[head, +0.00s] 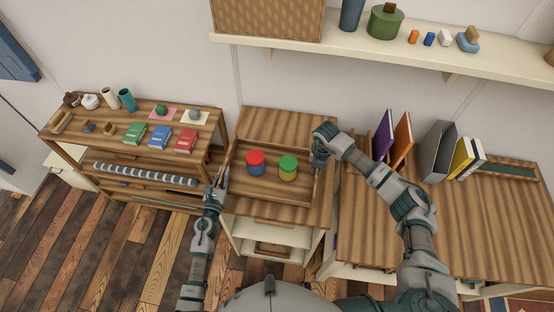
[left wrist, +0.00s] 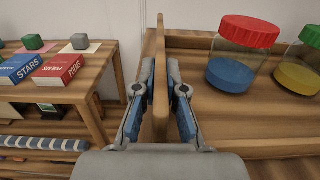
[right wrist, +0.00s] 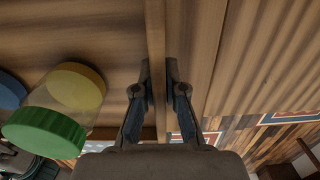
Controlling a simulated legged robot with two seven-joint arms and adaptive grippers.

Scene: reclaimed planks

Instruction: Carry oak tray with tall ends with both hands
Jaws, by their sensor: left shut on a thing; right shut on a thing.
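The oak tray with tall ends (head: 268,198) is in the middle of the head view, over a wooden cabinet top. It holds a jar with a red lid (head: 255,162) and a jar with a green lid (head: 288,168). My left gripper (head: 220,180) is shut on the tray's left end wall, which stands between its fingers in the left wrist view (left wrist: 160,90). My right gripper (head: 318,155) is shut on the right end wall, seen between its fingers in the right wrist view (right wrist: 160,85). Whether the tray touches the cabinet top is unclear.
The cabinet (head: 275,125) has bare top behind the tray. A shelf unit (head: 90,132) with books and cups stands left. A desk (head: 440,220) with upright folders and books stands right. A wall shelf (head: 340,48) runs above.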

